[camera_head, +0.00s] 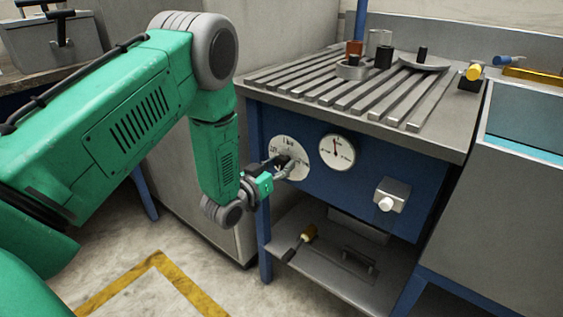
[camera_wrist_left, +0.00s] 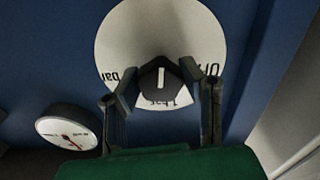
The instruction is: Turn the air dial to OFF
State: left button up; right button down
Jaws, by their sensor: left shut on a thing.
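The air dial's white round plate (camera_head: 300,155) is on the blue front panel of the bench. It also shows large in the left wrist view (camera_wrist_left: 125,45), with "OFF" at the right, "1 bar" at the bottom and "bar" at the left. The dark knob (camera_wrist_left: 160,80) is at its middle, with a white line upright in that view, in line with "1 bar". My left gripper (camera_head: 285,166) is at the plate. In the left wrist view its two fingers (camera_wrist_left: 161,88) are shut on the knob, one on each side. My right gripper is not in view.
A round gauge (camera_head: 337,150) is right of the dial. The slatted bench top (camera_head: 345,90) juts out above. A lower shelf (camera_head: 330,270) holds a yellow-ended tool (camera_head: 306,234).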

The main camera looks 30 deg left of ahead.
pick_arm(q)
jog(key=n+p, duration=0.1)
jog(key=n, duration=0.1)
jog(key=shift+a+n, duration=0.1)
jog(key=shift+n, duration=0.3)
jog(key=n+p, duration=0.1)
jog(key=n, duration=0.2)
jog(key=shift+n, duration=0.3)
jog(key=n, duration=0.3)
jog(key=shift+n, duration=1.9)
jog(key=shift+s+f+n, duration=0.1)
jog(key=shift+n, duration=0.2)
jog(key=o, duration=1)
jog(key=shift+o, duration=0.8)
